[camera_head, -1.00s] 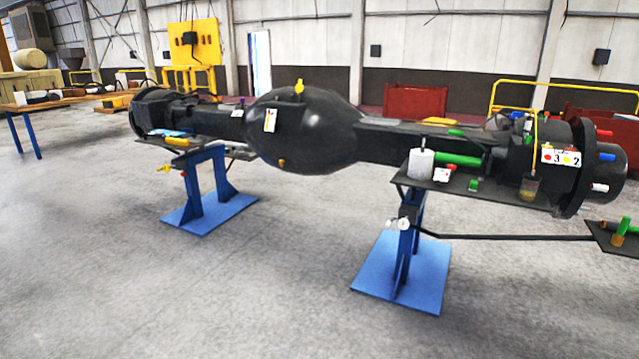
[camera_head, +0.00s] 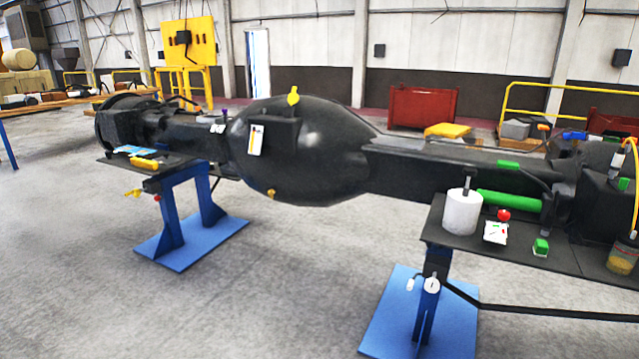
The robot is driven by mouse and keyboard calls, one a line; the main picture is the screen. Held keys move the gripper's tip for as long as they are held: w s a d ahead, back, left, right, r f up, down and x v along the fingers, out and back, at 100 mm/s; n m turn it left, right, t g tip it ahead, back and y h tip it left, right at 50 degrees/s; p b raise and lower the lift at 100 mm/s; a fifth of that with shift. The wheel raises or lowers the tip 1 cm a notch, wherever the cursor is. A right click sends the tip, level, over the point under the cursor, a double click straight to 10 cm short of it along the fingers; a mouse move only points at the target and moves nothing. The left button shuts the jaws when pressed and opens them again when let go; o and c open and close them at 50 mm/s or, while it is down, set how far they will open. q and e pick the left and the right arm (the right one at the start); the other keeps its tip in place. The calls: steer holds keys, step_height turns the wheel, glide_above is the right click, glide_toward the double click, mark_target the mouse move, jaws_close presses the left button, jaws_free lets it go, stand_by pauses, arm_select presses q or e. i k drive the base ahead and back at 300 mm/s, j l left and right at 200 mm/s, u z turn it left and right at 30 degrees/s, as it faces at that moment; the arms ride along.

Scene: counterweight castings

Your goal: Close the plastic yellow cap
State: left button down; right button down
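A large black axle casting (camera_head: 310,150) with a round bulge in its middle lies across the view on blue stands. A small yellow piece (camera_head: 293,96) stands upright on top of the bulge. A white tag (camera_head: 256,140) hangs on the bulge's front. Neither of my grippers is in view.
The left blue stand (camera_head: 190,205) and right blue stand (camera_head: 425,320) have wide feet on the floor. The right shelf holds a white cylinder (camera_head: 462,212), a green cylinder (camera_head: 508,201) and a jar (camera_head: 622,258). The grey floor (camera_head: 290,290) between the stands is clear.

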mark_target(293, 98)
steer(key=i, duration=1.65)
steer(key=i+z, duration=0.1)
steer(key=i, duration=0.45)
steer(key=i+j+z, duration=0.1)
steer(key=i, duration=0.4)
